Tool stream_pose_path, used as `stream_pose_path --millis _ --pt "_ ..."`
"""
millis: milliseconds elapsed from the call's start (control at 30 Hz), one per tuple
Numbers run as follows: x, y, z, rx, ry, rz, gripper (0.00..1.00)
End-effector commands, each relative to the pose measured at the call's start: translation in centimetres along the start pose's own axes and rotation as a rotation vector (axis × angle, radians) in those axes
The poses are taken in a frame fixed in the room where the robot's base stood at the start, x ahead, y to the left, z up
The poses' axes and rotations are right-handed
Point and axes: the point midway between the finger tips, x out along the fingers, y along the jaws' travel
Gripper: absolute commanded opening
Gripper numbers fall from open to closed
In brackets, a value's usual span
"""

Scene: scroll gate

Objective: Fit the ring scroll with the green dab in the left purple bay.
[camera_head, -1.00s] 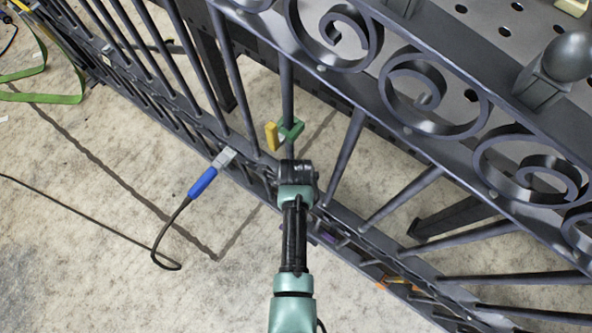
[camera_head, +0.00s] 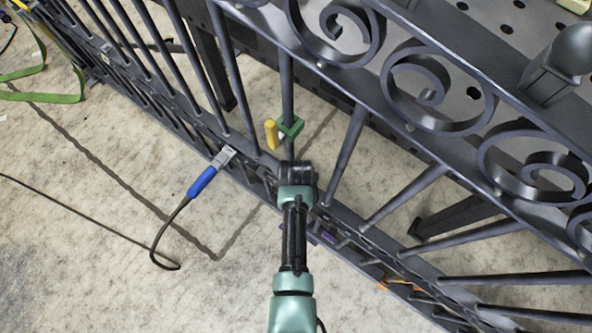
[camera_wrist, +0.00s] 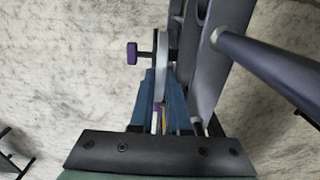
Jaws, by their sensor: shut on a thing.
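My gripper (camera_wrist: 161,90) has its blue fingers shut on a flat grey piece (camera_wrist: 163,58) seen nearly edge-on. I cannot tell from this edge whether it is the ring scroll, and no green dab shows. A purple knob (camera_wrist: 132,53) on a thin stem stands just left of the piece. A bit of purple also shows low between the fingers. In the head view my wrist hides the fingertips, at the gate's lower rail. A small purple patch (camera_head: 328,238) shows on that rail, right of my wrist. I cannot tell which bay it marks.
The dark gate's bars and upper scrolls (camera_head: 435,97) fill the right. A green clamp (camera_head: 291,127) with a yellow handle (camera_head: 271,133) sits on a bar just beyond my wrist. A blue-handled cable tool (camera_head: 203,181) sits left at the rail.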

Motion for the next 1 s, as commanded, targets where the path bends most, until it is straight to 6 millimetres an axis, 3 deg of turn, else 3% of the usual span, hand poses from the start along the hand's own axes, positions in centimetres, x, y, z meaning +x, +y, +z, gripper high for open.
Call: stream_pose_path --millis 1000 --pt "1.2 0.0 0.0 0.000 -0.001 -0.001 0.00"
